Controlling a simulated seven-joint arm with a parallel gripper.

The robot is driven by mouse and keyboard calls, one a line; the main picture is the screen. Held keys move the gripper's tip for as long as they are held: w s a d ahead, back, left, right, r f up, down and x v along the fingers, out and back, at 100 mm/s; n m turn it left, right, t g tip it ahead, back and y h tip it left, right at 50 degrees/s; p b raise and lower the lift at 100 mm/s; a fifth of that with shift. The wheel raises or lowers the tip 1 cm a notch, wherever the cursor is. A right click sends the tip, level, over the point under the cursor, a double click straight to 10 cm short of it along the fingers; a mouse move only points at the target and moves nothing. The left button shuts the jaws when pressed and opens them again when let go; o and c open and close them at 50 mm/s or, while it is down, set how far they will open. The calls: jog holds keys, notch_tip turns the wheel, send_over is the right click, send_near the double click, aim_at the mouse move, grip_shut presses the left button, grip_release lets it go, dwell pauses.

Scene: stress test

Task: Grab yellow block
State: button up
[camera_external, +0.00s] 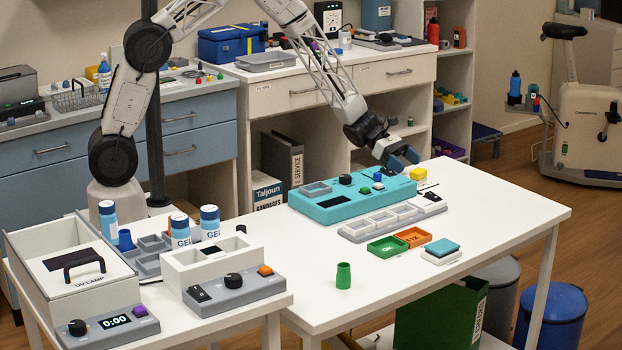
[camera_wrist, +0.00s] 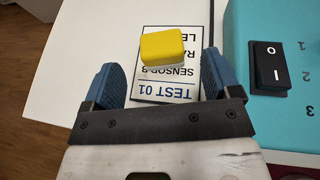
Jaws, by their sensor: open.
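The yellow block (camera_external: 418,173) lies at the far end of the white table, just beyond the right end of the turquoise device. In the wrist view the yellow block (camera_wrist: 162,46) sits on a white label card (camera_wrist: 165,91) printed "TEST 01". My gripper (camera_external: 405,158) is above and close to the block. In the wrist view my gripper (camera_wrist: 160,80) is open, with its blue fingers apart to the left and right. The block lies ahead of the fingertips, roughly centred between them, and nothing is held.
The turquoise device (camera_external: 352,198) with knobs and buttons stands beside the block; its rocker switch (camera_wrist: 268,67) is near the right finger. A grey tray (camera_external: 352,236), green and orange trays (camera_external: 412,237) and a green cup (camera_external: 343,277) are nearer. The table's front right is clear.

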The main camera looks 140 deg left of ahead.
aim_at(416, 169)
jog(key=shift+w, duration=0.1)
jog(key=shift+x, duration=2.55)
jog(key=shift+c, duration=0.3)
jog(key=c, duration=0.9)
